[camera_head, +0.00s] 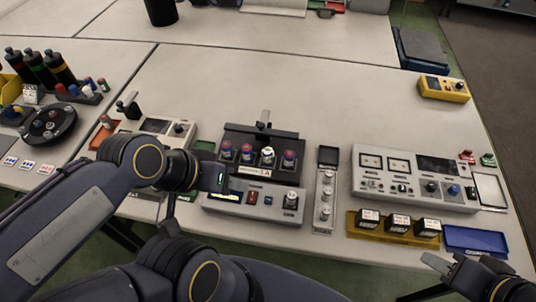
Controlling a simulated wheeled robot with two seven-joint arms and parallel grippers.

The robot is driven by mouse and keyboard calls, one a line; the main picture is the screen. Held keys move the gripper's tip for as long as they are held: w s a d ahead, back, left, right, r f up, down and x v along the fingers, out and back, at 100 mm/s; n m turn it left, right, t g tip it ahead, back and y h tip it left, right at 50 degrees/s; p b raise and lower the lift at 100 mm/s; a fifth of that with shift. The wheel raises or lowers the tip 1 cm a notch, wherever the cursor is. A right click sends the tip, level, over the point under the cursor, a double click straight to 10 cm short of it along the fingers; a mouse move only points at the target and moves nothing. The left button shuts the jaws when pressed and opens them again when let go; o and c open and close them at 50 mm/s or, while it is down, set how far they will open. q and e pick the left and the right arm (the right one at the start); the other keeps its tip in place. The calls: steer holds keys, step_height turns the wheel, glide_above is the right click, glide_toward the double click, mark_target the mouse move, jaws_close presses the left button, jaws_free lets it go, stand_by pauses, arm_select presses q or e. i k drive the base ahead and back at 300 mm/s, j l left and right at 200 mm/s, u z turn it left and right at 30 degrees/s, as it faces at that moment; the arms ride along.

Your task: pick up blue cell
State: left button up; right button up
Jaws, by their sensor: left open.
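A black holder (262,134) stands in the middle of the table with a row of upright cells. Three show blue and red, at the left end (226,150), second from left (247,153) and right end (289,158). The other cell (267,155) looks white and dark. I cannot tell which is meant by the blue cell. My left gripper (223,188) is open, just in front of the holder's left end, apart from the cells. My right gripper (440,264) is at the lower right, far from the holder; its jaw state is unclear.
A grey control box (253,201) lies in front of the holder. Right of it are a narrow panel (326,190), a meter console (415,179), a yellow rack with black boxes (398,224) and a blue tray (476,240). A black turntable (48,125) stands left. The table behind the holder is clear.

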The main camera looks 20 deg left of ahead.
mark_target(267, 152)
steer(key=l+u, duration=0.1)
steer(key=u, duration=0.3)
steer(key=k+u, duration=0.1)
steer(key=u, duration=0.35)
steer(key=l+u, duration=0.15)
steer(key=u, duration=0.25)
steer(key=k+u, duration=0.15)
steer(key=u, duration=0.7)
steer(key=k, duration=0.05)
